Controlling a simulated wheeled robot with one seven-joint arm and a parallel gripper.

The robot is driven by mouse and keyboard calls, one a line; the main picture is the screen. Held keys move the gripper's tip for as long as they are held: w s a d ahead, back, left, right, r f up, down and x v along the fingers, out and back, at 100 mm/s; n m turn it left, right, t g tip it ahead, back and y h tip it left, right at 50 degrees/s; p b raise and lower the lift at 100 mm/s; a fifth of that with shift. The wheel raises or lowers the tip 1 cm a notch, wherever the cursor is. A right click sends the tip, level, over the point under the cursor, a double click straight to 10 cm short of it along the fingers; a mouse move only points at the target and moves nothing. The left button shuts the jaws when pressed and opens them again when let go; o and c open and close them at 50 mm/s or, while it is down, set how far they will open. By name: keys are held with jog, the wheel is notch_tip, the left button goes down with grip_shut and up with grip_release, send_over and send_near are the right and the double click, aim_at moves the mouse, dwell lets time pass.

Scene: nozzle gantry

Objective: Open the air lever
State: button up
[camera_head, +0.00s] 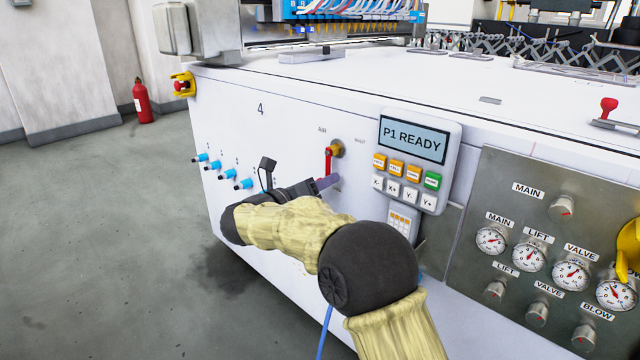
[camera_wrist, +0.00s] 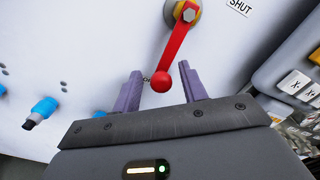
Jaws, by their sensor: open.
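The air lever (camera_head: 328,162) is a red handle hanging down from a brass pivot on the white cabinet's side, below the "AIR" label. In the wrist view the red lever (camera_wrist: 175,45) slants down from its yellow-gold pivot to a round red knob. My gripper (camera_wrist: 160,70) is open, with one purple finger on each side of the knob; neither finger clearly touches it. In the head view my gripper (camera_head: 325,183) is at the lever's lower end and partly hides it. A "SHUT" label (camera_wrist: 239,6) is right of the pivot.
A control pad (camera_head: 413,160) reading "P1 READY" is just right of the lever. Blue fittings (camera_head: 228,174) stick out at the left. A gauge panel (camera_head: 545,245) is farther right. A red extinguisher (camera_head: 142,102) stands by the wall. The floor at left is clear.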

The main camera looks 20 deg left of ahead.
jog(key=p+v, duration=0.6)
jog(key=v, duration=1.1)
jog(key=shift+s, duration=0.1)
